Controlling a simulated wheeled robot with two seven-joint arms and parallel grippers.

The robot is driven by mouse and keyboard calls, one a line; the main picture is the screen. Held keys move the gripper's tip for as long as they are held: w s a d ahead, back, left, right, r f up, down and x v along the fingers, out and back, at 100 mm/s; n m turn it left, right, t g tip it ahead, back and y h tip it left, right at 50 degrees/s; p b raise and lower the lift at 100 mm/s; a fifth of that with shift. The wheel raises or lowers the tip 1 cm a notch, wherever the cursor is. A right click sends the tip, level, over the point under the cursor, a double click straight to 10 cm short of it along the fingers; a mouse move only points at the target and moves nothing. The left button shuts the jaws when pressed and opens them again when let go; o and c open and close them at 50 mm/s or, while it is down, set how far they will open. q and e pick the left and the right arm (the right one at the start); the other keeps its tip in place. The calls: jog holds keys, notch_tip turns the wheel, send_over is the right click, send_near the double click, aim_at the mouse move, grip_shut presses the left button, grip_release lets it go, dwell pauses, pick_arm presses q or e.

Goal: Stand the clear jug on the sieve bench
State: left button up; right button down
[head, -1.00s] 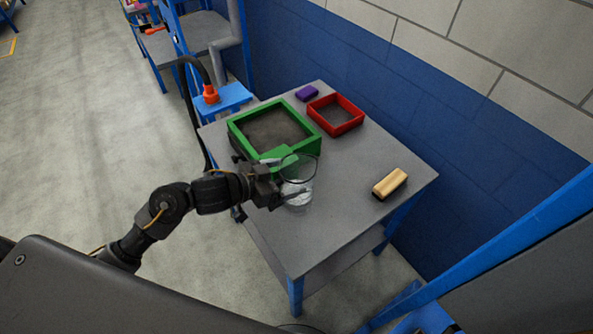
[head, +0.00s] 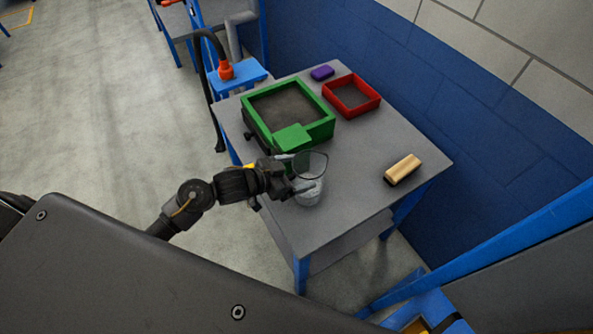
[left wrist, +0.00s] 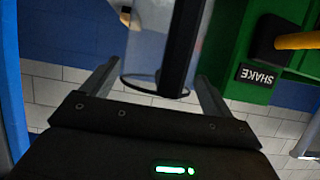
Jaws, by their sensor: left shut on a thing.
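The clear jug (head: 310,190) is upright at the front left part of the grey sieve bench (head: 358,205). My left gripper (head: 293,173) is shut on the jug from the left, with a finger on either side. I cannot tell whether the jug's base touches the bench top. In the left wrist view my left gripper (left wrist: 155,88) shows its two fingers with the see-through jug between them, its round rim visible. My right gripper is not in view.
A green sieve (head: 320,130) lies just behind the jug; its SHAKE label (left wrist: 258,76) shows upside down in the left wrist view. A red frame (head: 362,107), a purple block (head: 322,72) and a wooden brush (head: 403,168) are on the bench. The middle right top is clear.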

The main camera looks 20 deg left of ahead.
pick_arm(q)
jog(key=shift+f, duration=0.1)
jog(key=o, duration=1.2)
jog(key=shift+o, duration=0.2)
jog(key=b+v, duration=0.1)
jog(key=v, duration=1.1)
jog(key=shift+r+b, duration=0.2)
jog(key=shift+b, duration=0.2)
